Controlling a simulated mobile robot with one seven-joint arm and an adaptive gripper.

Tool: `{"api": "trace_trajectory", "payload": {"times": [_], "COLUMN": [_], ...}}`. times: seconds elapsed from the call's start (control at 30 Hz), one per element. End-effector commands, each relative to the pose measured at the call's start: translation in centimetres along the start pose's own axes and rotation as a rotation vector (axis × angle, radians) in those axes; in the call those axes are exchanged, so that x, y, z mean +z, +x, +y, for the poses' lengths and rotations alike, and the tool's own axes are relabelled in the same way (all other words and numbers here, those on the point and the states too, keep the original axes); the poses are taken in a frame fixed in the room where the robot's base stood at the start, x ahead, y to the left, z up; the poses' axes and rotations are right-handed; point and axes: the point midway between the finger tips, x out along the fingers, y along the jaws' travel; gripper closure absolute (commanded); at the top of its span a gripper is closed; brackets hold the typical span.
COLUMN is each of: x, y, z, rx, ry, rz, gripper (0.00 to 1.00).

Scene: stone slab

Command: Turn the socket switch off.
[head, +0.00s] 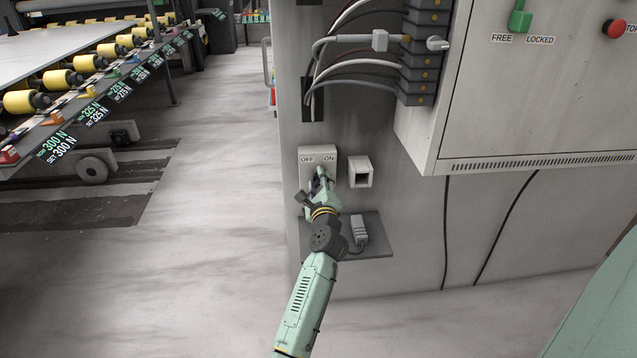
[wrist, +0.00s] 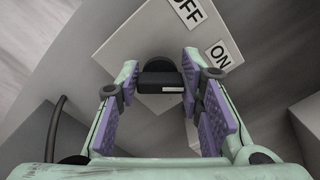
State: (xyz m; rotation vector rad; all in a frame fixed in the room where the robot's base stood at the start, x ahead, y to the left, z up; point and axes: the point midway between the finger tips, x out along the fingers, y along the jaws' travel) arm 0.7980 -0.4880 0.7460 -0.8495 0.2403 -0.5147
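The socket switch (head: 318,156) is a pale box on the grey cabinet wall, labelled OFF on the left and ON on the right. In the wrist view, its black knob (wrist: 160,76) sits on the box face, with a short block-shaped handle. My gripper (head: 319,183) is in front of the box and hides the knob in the head view. In the wrist view, the purple-padded fingers are apart, one on each side of the handle. The right pad is very close to the handle; I cannot tell whether it touches. The OFF and ON labels (wrist: 217,54) are beyond the right finger.
A square socket (head: 360,171) is just right of the switch. Below is a dark shelf (head: 375,250) with a grey plug-like item (head: 358,229). Cables (head: 350,70) hang above, and a large cabinet (head: 540,90) juts out at upper right. Open floor lies left.

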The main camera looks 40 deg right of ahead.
Motion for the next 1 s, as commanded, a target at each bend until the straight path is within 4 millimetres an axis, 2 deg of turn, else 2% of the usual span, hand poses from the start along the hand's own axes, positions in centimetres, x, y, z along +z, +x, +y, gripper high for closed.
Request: {"api": "trace_trajectory", "payload": {"times": [0.07,0.4,0.73,1.0], "x": [0.00,0.00,-0.08,-0.19], "y": [-0.01,-0.01,-0.01,-0.01], "z": [0.01,0.01,0.11,0.23], "rx": [0.000,0.000,0.000,0.000], "ry": [0.000,0.000,-0.050,-0.227], "rz": [0.000,0.000,0.000,-0.001], "gripper": [0.73,0.96,0.96,0.96]}}
